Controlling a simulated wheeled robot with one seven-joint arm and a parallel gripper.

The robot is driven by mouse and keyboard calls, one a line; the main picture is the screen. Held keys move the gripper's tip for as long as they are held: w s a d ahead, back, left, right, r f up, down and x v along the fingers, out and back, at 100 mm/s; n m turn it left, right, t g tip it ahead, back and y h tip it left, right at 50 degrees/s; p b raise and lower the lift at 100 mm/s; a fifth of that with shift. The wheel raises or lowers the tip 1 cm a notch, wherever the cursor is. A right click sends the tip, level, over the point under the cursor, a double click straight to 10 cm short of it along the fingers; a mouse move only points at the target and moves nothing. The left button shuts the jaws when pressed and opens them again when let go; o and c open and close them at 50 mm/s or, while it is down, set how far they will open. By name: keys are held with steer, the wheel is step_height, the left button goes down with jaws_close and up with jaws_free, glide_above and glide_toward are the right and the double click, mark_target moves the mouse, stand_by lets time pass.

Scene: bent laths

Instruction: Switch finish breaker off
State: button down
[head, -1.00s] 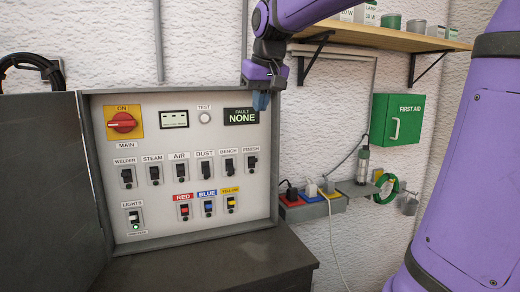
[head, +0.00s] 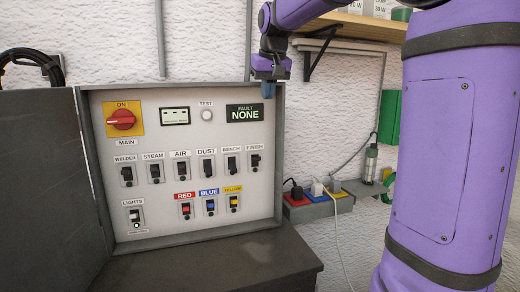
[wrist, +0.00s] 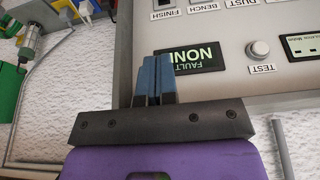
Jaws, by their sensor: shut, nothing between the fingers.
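The finish breaker (head: 255,161) is a small black switch at the right end of the upper breaker row, under its FINISH label. Whether its lever is up or down is too small to tell. My gripper (head: 268,91) has blue fingers and hangs at the upper right edge of the panel, above and right of the breaker and apart from it. In the wrist view my gripper (wrist: 152,62) is shut and empty, its fingers in front of the left side of the fault display. There, the finish breaker (wrist: 163,3) is mostly cut off by the top edge.
The fault display (head: 243,114) reads NONE. The bench breaker (head: 232,163) sits just left of the finish breaker. A red main switch (head: 123,119) and a second row of coloured breakers share the panel. The open cabinet door (head: 45,180) stands left. Plugged sockets (head: 320,205) are on the right.

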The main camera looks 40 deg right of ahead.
mark_target(257, 160)
steer(key=x, duration=1.9)
steer(key=shift+s+a+f+t+h, duration=0.15)
steer(key=shift+s+f+t, duration=0.15)
steer(key=shift+t, duration=0.35)
steer(key=shift+s+a+f+t+h, duration=0.15)
steer(key=shift+s+f+t, duration=0.15)
steer(key=shift+t, duration=0.35)
steer(key=f, duration=0.1)
steer(key=s+f, duration=0.1)
steer(key=shift+s+a+f, duration=0.1)
steer(key=shift+f, duration=0.2)
steer(key=shift+r, duration=0.15)
stand_by(0.3)
steer(key=shift+r, duration=0.65)
